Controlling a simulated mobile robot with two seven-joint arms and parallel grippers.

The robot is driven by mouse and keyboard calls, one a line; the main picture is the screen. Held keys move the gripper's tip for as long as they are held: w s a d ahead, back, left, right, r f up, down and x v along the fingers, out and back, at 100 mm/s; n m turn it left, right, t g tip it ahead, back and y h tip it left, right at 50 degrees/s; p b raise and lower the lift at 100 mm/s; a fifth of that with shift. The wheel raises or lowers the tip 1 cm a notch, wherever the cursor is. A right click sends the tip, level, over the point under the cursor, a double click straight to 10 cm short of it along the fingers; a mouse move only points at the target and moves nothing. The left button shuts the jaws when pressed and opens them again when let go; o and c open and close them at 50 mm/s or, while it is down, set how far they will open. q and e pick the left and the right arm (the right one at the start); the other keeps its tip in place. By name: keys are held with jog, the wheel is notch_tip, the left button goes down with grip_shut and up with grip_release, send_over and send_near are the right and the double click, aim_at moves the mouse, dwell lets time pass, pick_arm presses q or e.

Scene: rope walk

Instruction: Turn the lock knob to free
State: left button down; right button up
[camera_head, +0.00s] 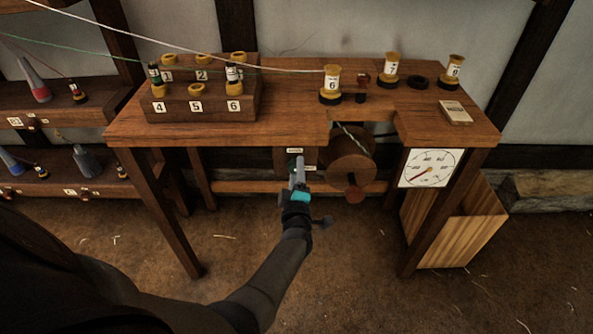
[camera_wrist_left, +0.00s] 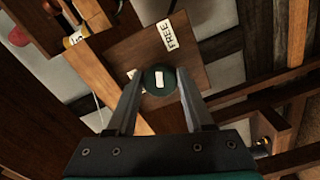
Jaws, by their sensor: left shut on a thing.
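The lock knob (camera_wrist_left: 151,86) is a dark green disc with a white mark, on a brown wooden panel in the left wrist view. The mark stands nearly upright in that view. A white FREE label (camera_wrist_left: 168,35) is above it, and a second label (camera_wrist_left: 131,73) is partly hidden behind a finger. My left gripper (camera_wrist_left: 160,88) is shut on the knob, one finger on each side. In the head view the left gripper (camera_head: 298,166) is at the panel (camera_head: 309,161) under the bench and hides most of the knob. My right gripper is not in view.
The wooden bench (camera_head: 295,117) overhangs the panel. A wooden drum (camera_head: 352,167) with a red knob is just right of it. A dial gauge (camera_head: 431,168) and open wooden bin (camera_head: 472,225) are farther right. A numbered spool block (camera_head: 205,112) and several spools stand on top.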

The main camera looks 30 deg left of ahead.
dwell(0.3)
pick_arm(q)
jog(key=shift+c, duration=1.7)
grip_release()
